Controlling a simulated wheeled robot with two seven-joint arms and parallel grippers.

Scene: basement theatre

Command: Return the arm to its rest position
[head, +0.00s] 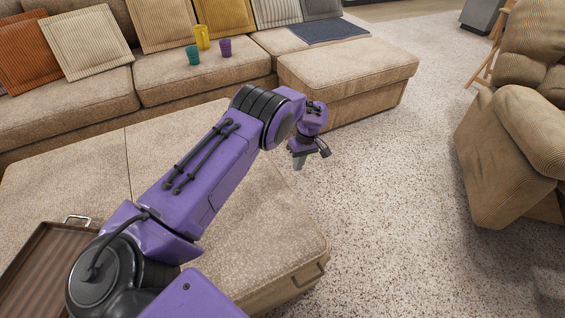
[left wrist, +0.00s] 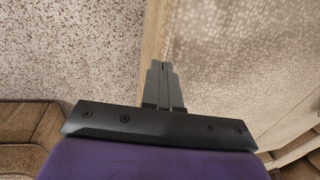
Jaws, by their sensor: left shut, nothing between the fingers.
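My left arm (head: 210,175), purple with black joints, reaches from the bottom left across the large ottoman in the head view. Its gripper (head: 298,164) hangs at the far end, past the ottoman's right side, pointing down. In the left wrist view the two dark fingers (left wrist: 163,68) lie together, shut and empty, against carpet and a tan padded edge. My right gripper is in neither view.
A beige ottoman (head: 265,225) fills the lower left, with a brown tray (head: 35,270) on it. Teal, yellow and purple cups (head: 225,47) stand on the sofa (head: 180,85). A recliner (head: 520,150) is at the right. Carpet (head: 400,200) between is clear.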

